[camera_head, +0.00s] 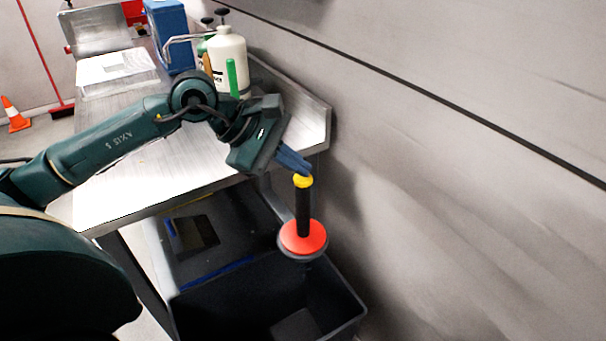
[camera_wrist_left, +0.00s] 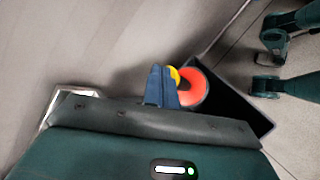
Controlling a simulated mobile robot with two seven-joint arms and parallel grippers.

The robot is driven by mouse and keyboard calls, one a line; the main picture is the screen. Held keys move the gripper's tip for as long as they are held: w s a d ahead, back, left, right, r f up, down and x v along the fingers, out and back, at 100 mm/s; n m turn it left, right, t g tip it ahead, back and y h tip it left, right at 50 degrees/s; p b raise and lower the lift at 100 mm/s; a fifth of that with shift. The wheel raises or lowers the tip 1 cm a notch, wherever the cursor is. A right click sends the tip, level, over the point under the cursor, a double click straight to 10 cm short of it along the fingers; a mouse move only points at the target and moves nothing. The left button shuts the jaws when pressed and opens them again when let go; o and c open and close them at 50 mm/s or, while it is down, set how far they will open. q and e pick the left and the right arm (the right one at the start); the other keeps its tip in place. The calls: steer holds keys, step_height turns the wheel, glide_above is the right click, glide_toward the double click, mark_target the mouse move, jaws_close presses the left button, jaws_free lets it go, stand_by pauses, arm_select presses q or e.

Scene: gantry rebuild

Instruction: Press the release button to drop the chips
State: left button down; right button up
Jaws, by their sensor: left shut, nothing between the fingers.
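A black handle (camera_head: 303,212) with a yellow button (camera_head: 303,181) on top and a red-orange disc (camera_head: 303,237) at its lower end stands upright over a dark bin (camera_head: 345,300), just off the table's end. My left gripper (camera_head: 306,170) is shut and empty. Its blue fingers point down at the yellow button and look to be at or just above it; I cannot tell if they touch. In the left wrist view, the fingertips (camera_wrist_left: 160,72) are beside the yellow button (camera_wrist_left: 175,75), with the red disc (camera_wrist_left: 190,88) beyond. No chips can be made out. My right gripper is not in view.
The metal table (camera_head: 150,185) has a raised edge by the wall. On it stand a white bottle (camera_head: 227,60), a blue container (camera_head: 170,35) and a white sheet (camera_head: 115,65). A grey wall (camera_head: 470,200) is close on the right. An orange cone (camera_head: 15,115) stands far left.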

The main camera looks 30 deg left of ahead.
mark_target(296, 178)
arm_select(q)
steer(key=shift+f, duration=0.2)
steer(key=shift+r, duration=0.15)
steer(key=shift+r+p, duration=0.45)
steer(key=shift+r, duration=0.5)
steer(key=shift+r+p, duration=1.6)
steer(key=shift+r, duration=0.95)
steer(key=shift+f, duration=0.1)
